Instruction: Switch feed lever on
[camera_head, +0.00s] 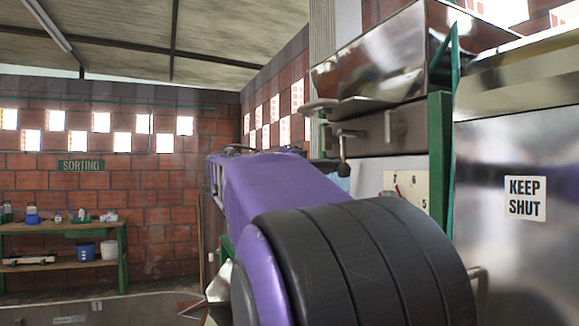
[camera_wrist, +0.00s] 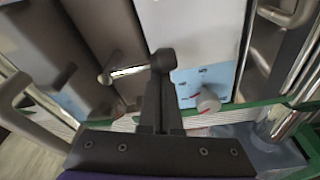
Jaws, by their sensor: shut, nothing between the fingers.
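A lever with a dark round knob (camera_wrist: 163,61) on a bright metal rod shows in the wrist view, just beyond my fingertips. Its rod runs left to a pivot on a grey-brown panel. In the head view, a lever with a dark ball end (camera_head: 344,170) hangs down from a metal shaft below the steel hopper; it looks like the same one. My gripper (camera_wrist: 160,82) is shut and empty, with its fingertips close below the knob. I cannot tell whether they touch it. In the head view my purple arm hides the gripper's fingers. No lever label is readable.
A light blue plate with a grey rotary knob (camera_wrist: 207,100) sits right of my fingers. A green rail (camera_wrist: 225,113) and shiny pipes lie near the gripper. In the head view, a steel cabinet with a "KEEP SHUT" sign (camera_head: 525,199) stands at right, and a green workbench (camera_head: 122,258) far left.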

